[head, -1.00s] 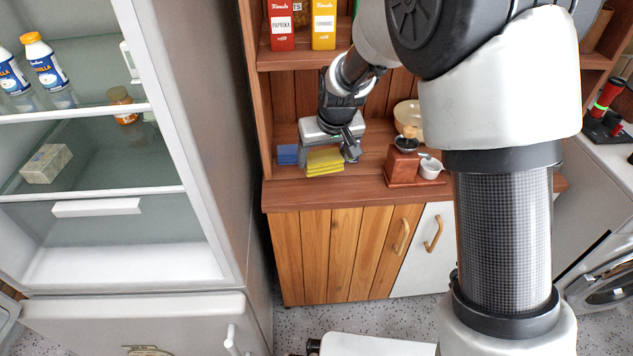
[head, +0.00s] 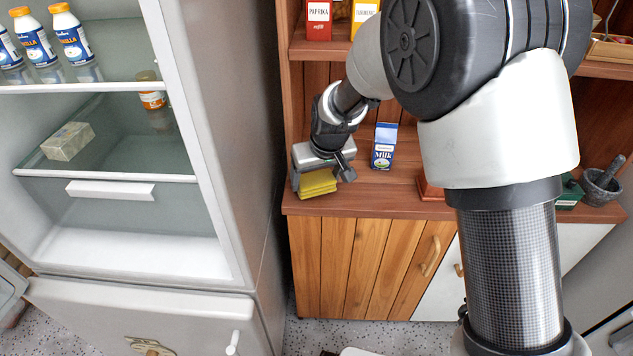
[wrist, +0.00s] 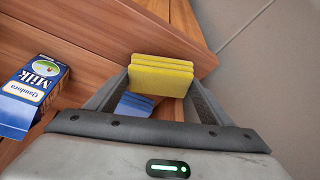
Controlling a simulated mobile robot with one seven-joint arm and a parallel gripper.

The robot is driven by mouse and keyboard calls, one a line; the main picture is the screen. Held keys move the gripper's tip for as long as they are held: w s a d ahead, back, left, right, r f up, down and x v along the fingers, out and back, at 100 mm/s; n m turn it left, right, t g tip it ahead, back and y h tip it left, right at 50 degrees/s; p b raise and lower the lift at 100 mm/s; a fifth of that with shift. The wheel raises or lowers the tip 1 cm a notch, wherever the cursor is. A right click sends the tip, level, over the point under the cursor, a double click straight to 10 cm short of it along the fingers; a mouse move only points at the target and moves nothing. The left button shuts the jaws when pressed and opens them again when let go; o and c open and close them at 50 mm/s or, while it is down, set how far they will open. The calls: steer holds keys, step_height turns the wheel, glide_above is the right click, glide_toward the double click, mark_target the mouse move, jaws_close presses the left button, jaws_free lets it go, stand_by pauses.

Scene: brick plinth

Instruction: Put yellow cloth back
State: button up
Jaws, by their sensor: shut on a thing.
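My gripper (head: 322,172) is shut on the yellow cloth (head: 318,183), a folded stack of several layers, at the left front end of the wooden counter. In the wrist view the yellow cloth (wrist: 161,75) sits between the two fingertips of my gripper (wrist: 160,82), near the counter's edge. A blue cloth (wrist: 134,105) lies on the counter below and nearer the palm in that view; in the head view I cannot see it. Whether the yellow cloth touches the counter I cannot tell.
A milk carton (head: 384,146) stands on the wooden counter (head: 390,197) right of my gripper. The open fridge (head: 150,215) is on the left, with a gap before the cabinet. A mortar (head: 602,183) stands at the far right. Spice boxes (head: 319,18) are on the shelf above.

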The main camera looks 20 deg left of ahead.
steer(key=shift+f, duration=0.3)
steer(key=shift+f, duration=0.15)
steer(key=o, duration=1)
